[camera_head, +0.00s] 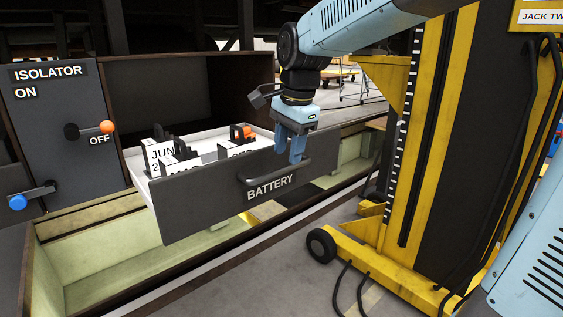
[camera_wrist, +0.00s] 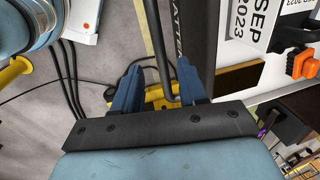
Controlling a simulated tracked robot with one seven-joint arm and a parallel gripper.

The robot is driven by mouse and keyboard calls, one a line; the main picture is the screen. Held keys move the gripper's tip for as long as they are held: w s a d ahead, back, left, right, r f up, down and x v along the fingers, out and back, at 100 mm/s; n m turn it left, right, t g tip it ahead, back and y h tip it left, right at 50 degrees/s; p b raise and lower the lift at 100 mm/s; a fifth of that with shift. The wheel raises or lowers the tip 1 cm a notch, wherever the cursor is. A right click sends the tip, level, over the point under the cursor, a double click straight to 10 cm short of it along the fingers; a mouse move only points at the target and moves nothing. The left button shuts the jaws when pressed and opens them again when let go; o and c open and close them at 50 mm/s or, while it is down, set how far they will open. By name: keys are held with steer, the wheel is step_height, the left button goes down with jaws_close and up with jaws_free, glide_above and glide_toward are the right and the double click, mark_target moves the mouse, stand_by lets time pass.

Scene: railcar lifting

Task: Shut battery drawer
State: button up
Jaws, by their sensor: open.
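The dark-fronted battery drawer (camera_head: 205,210) stands pulled out of its cabinet opening in the head view, with white-labelled contents inside. Its dark bar handle (camera_head: 262,178) runs above the word BATTERY. My gripper (camera_head: 293,155) points down at the right end of the handle. In the wrist view, my gripper (camera_wrist: 158,75) has its two blue fingers apart, with the handle bar (camera_wrist: 161,55) between them. The drawer front (camera_wrist: 201,45) lies just right of the fingers. I cannot tell whether either finger touches the bar.
An isolator panel (camera_head: 45,125) with an orange-knobbed lever (camera_head: 98,128) and a blue-knobbed lever (camera_head: 35,195) stands left of the drawer. A yellow jack (camera_head: 400,170) on wheels stands close on the right. An open pale-green box (camera_head: 110,270) lies below the drawer.

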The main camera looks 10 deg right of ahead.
mark_target(283, 168)
steer(key=shift+w+a+f, duration=0.1)
steer(key=shift+w+f, duration=0.05)
steer(key=shift+f, duration=0.8)
steer(key=shift+w+a+f, duration=0.1)
steer(key=shift+w+f, duration=0.05)
steer(key=shift+f, duration=0.8)
jaws_close()
steer(key=shift+a, duration=0.35)
steer(key=shift+w+d, duration=0.15)
